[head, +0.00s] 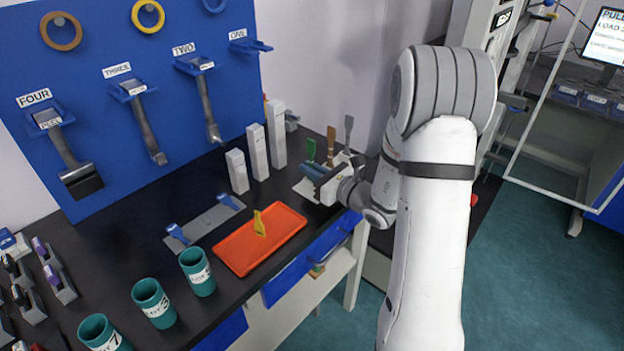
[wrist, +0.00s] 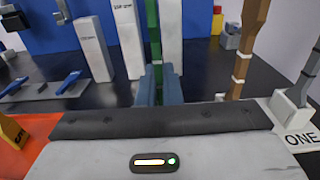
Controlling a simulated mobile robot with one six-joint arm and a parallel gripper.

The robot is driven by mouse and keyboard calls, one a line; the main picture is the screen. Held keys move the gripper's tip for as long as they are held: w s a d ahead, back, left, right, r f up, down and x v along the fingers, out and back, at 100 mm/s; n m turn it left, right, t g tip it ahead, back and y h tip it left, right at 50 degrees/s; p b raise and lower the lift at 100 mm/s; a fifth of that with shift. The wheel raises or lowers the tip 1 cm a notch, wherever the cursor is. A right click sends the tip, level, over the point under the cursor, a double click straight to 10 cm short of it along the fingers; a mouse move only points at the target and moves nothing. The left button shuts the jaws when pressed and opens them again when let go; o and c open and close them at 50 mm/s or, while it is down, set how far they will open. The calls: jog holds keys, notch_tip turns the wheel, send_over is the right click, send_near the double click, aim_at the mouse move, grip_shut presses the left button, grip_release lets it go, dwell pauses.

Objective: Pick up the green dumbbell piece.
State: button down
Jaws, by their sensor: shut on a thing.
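The green dumbbell piece (head: 310,150) stands upright at the right end of the black bench in the head view. It also shows in the wrist view (wrist: 154,40), upright between the blue fingers. My gripper (head: 312,171) is shut on the green piece, low down on it; the fingers show in the wrist view (wrist: 158,84). The lower end of the piece is hidden by the fingers and gripper body, so I cannot tell whether it rests in a holder.
A brown piece (head: 331,145) and a grey piece (head: 348,132) stand upright close beside my gripper. White blocks (head: 257,152) stand to the left. An orange tray (head: 285,222) holds a yellow piece (head: 259,224). Teal cups (head: 197,271) stand along the front edge.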

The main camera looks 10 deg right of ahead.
aim_at(311, 140)
jog(key=shift+r, duration=0.1)
notch_tip(311, 140, up, 10)
jog(key=shift+f+p, duration=0.1)
jog(key=shift+p, duration=0.25)
dwell(1.0)
